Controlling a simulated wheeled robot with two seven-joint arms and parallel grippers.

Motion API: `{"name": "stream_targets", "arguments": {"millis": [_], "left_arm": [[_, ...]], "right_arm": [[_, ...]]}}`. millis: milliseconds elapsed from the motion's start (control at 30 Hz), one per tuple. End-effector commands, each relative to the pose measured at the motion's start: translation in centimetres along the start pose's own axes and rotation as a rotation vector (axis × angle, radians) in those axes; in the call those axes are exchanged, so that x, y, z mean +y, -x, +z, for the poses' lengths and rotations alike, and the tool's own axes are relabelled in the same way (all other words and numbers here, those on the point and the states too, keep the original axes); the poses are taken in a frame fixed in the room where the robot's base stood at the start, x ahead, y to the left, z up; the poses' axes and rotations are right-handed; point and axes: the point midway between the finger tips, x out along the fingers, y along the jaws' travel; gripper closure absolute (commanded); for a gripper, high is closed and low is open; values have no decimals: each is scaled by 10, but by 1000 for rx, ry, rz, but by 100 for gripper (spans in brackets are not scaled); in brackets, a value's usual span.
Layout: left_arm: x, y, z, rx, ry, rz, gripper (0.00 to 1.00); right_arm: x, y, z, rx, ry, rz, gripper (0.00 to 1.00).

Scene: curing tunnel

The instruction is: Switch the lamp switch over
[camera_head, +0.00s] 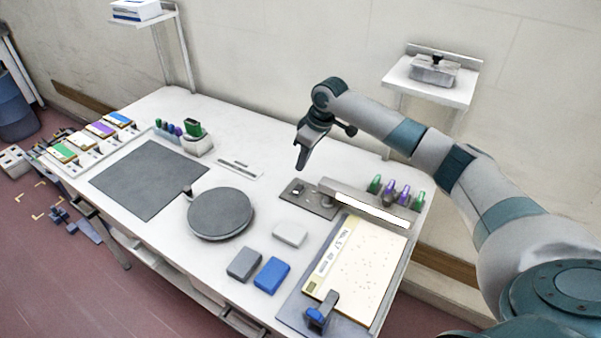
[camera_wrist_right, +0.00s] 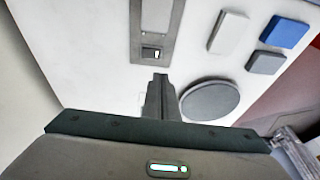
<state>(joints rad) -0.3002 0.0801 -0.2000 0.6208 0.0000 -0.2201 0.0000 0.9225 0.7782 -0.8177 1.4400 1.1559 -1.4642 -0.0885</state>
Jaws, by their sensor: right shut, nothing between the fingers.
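The lamp switch (camera_head: 298,188) is a small rocker on a dark grey plate (camera_head: 318,205) near the back right of the white table. In the right wrist view the switch (camera_wrist_right: 152,53) shows at the near end of the plate, with a dark and a light part. My right gripper (camera_head: 301,167) is shut and empty, pointing down above the table just behind the switch. In the right wrist view its fingertips (camera_wrist_right: 160,76) appear close to the switch, with a gap between. The long lamp bar (camera_head: 370,209) glows white. My left gripper is out of view.
A round dark disc (camera_head: 220,213), a white block (camera_head: 290,234), a grey block (camera_head: 243,264) and a blue block (camera_head: 272,275) stand left and front.

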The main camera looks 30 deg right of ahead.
Motion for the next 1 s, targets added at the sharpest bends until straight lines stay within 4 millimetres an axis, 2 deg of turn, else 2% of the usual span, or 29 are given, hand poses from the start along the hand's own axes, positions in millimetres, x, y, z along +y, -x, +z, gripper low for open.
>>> {"name": "stream_targets", "arguments": {"millis": [133,300,1000], "left_arm": [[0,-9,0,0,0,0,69],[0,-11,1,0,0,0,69],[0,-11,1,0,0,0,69]], "right_arm": [[-4,18,1,0,1,1,100],[-7,29,1,0,0,0,100],[-7,31,1,-1,0,0,100]]}}
